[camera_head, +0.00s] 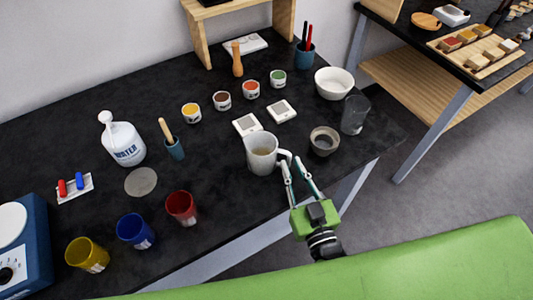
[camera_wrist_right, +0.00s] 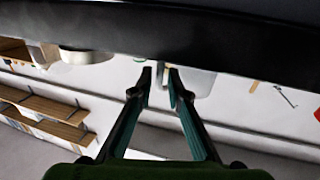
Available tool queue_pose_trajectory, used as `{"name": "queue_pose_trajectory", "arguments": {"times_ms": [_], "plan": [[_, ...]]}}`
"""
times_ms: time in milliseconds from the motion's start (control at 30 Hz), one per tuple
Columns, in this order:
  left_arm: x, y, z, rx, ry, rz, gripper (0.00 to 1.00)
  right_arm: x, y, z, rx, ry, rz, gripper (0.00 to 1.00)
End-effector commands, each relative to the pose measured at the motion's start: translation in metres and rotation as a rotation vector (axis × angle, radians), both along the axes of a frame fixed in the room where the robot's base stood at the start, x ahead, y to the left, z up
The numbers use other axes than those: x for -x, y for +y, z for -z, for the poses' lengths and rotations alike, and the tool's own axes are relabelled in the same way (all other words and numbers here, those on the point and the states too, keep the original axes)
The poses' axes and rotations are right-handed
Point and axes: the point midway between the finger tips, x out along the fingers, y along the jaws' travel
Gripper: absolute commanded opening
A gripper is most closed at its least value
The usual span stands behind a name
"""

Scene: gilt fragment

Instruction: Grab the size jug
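A pale translucent jug (camera_head: 261,155), which I take to be the size jug, stands upright on the black table near its front edge. Its handle is on its right side. My right gripper (camera_head: 290,157) reaches up from the lower right, with its fingertips at the handle. In the right wrist view the fingertips (camera_wrist_right: 161,77) are parted, with a gap between them. A pale grey translucent surface (camera_wrist_right: 197,82), probably the jug, shows just behind them. I cannot tell whether the fingers touch the handle. My left gripper is not in view.
A dark cup (camera_head: 324,141), a grey glass (camera_head: 354,115) and a white bowl (camera_head: 334,83) stand right of the jug. Two white square pieces (camera_head: 247,124) lie just behind it. A red cup (camera_head: 181,208) stands at left front, with a white water bottle (camera_head: 123,143) farther back.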

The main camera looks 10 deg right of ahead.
Motion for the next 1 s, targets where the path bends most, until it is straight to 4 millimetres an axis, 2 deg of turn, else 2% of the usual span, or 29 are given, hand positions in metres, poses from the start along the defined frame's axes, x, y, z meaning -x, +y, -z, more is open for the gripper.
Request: {"name": "queue_pose_trajectory", "arguments": {"times_ms": [100,233,500,567,1000], "plan": [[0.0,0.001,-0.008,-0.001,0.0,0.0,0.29,-0.018,0.002,-0.003,-0.001,-0.002,0.0,0.16],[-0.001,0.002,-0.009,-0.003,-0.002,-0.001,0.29,-0.028,0.003,-0.001,-0.001,-0.001,0.0,0.16],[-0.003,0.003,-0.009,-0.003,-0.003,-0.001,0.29,-0.03,0.003,0.0,0.0,0.001,0.0,0.16],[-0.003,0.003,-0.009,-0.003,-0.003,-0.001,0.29,-0.03,0.003,0.0,0.0,0.001,0.0,0.0],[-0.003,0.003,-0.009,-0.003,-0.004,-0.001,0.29,-0.03,0.003,-0.001,-0.001,-0.002,0.0,0.0]]}}
